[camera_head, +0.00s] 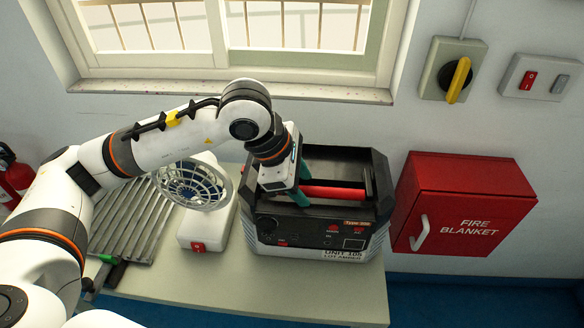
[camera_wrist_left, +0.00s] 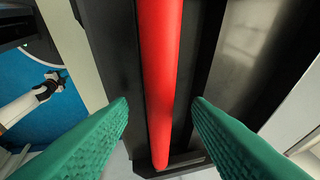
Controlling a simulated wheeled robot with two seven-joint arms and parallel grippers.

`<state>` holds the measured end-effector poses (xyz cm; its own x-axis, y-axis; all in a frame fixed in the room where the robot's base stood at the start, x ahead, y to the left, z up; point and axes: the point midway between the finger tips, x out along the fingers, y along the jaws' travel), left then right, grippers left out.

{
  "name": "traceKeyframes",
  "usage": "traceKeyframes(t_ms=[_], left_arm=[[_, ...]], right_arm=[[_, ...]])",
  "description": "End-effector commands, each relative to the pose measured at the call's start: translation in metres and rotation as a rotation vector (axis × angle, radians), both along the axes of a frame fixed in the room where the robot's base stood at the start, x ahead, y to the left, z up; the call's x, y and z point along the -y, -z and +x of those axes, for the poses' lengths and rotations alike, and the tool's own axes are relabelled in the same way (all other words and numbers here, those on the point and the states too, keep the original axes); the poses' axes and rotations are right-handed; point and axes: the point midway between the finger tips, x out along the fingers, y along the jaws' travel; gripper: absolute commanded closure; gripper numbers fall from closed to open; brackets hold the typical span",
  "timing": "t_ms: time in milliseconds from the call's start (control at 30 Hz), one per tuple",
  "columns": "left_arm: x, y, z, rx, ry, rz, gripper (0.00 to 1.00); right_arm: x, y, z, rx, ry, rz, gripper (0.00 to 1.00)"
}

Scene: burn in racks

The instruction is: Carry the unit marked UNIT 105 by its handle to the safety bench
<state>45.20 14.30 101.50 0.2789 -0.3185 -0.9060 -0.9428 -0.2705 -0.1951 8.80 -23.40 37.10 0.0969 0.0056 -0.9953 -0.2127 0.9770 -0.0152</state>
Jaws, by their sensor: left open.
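The unit marked UNIT 105 (camera_head: 342,253) is a black-and-grey box with a red handle bar (camera_head: 335,193) across its open top. It stands upright on a pale bench (camera_head: 255,290). My left gripper (camera_head: 297,194) is over the left part of the handle. In the left wrist view the open green fingers (camera_wrist_left: 160,118) are on either side of the red bar (camera_wrist_left: 160,70), with gaps visible between them and it. A white arm part with a dark end (camera_wrist_left: 48,88) shows at the left of that view, probably my right arm; its jaws are unclear.
A wire-guarded fan (camera_head: 192,184) and a white box with a red switch (camera_head: 205,232) stand close left of the unit. A ribbed metal panel (camera_head: 130,222) lies further left. A red fire blanket box (camera_head: 462,205) hangs on the wall at the right. A window sill (camera_head: 330,95) is behind.

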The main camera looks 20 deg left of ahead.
Motion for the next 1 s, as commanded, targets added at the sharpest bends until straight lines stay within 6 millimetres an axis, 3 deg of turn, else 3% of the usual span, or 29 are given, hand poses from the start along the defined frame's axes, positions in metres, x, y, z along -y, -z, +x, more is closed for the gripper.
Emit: traceKeyframes(t_ms=[367,633,667,700,767,1000], left_arm=[[0.0016,0.0055,0.0016,0.001,0.000,0.000,0.55],[0.0016,0.0051,0.0015,0.000,0.000,0.000,0.99],[0.0016,0.0051,0.0015,0.001,0.000,0.000,1.00],[0.0016,0.0051,0.0015,0.001,0.000,0.000,0.85],[0.0016,0.0051,0.0015,0.001,0.000,0.000,0.94],[0.0015,0.0001,0.0022,0.002,-0.001,0.000,0.94]], right_arm=[[0.0003,-0.0003,-0.0010,-0.001,0.000,0.000,0.64],[0.0012,-0.0001,-0.0039,-0.005,0.000,-0.001,0.64],[0.0015,-0.0001,-0.0040,-0.005,0.000,-0.002,0.64],[0.0017,-0.0001,-0.0041,-0.006,0.000,-0.002,0.64],[0.0020,-0.0001,-0.0042,-0.006,-0.001,-0.002,0.64],[0.0027,-0.0019,-0.0044,-0.006,-0.001,-0.004,0.64]])
